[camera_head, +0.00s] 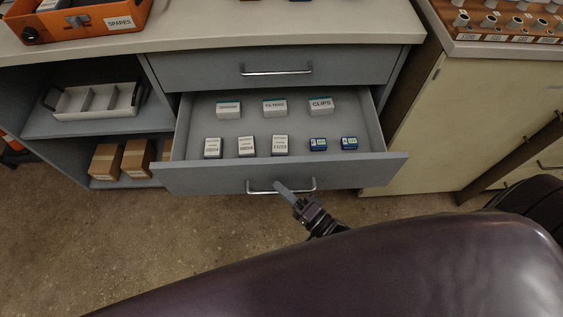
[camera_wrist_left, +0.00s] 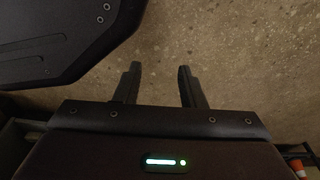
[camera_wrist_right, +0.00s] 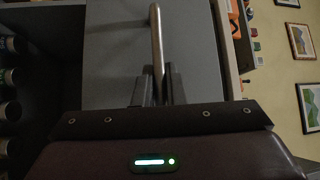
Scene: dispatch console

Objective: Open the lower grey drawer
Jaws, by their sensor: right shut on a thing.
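The lower grey drawer (camera_head: 220,179) is pulled well out, and its inside shows in the head view. Its metal bar handle (camera_head: 311,190) is on the middle of its front. My right gripper (camera_head: 281,187) is at the handle; in the right wrist view its fingers (camera_wrist_right: 161,88) are shut on the bar (camera_wrist_right: 155,35). In the drawer stand small labelled boxes, among them a CLIPS box (camera_head: 320,104), white boxes (camera_head: 246,147) and blue boxes (camera_head: 318,145). My left gripper (camera_wrist_left: 157,82) is open and empty above bare floor in the left wrist view.
The upper grey drawer (camera_head: 215,70) is shut above. Open shelves at the left hold a white divided tray (camera_head: 68,113) and brown boxes (camera_head: 105,161). An orange SPARES bin (camera_head: 60,33) stands on the counter. A cream cabinet (camera_head: 425,135) is at the right. The floor (camera_head: 60,240) in front is clear.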

